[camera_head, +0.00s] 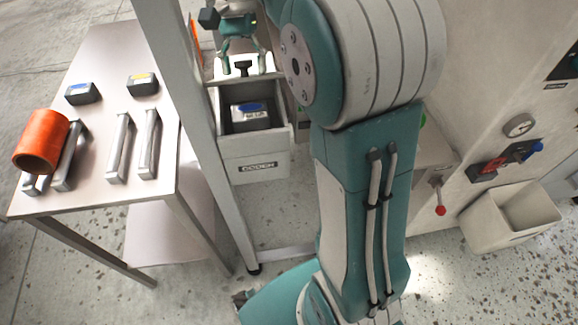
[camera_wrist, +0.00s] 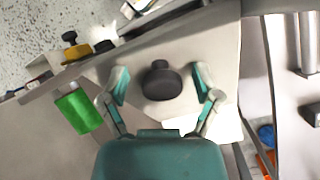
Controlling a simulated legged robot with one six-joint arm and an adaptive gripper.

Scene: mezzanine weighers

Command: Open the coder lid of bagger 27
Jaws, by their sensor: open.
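The coder box (camera_head: 255,166), marked CODER, stands left of my arm. Its top is uncovered and a dark cartridge with a blue label (camera_head: 250,115) shows inside. A pale panel that looks like the coder lid (camera_head: 215,78) is at the box's back edge, with a dark knob (camera_head: 243,69) on it. My gripper (camera_head: 242,62) is open at this knob. In the wrist view the knob (camera_wrist: 160,84) lies between the spread fingers of the gripper (camera_wrist: 162,77), with a gap on both sides. The bagger's number is not readable.
A steel table (camera_head: 102,60) at left holds an orange roll (camera_head: 41,141), metal bars (camera_head: 118,147) and two dark cartridges (camera_head: 82,93). A grey post (camera_head: 190,110) stands between table and box. A gauge (camera_head: 519,125), a red-knobbed lever (camera_head: 440,208) and a pale bin (camera_head: 512,214) are at right.

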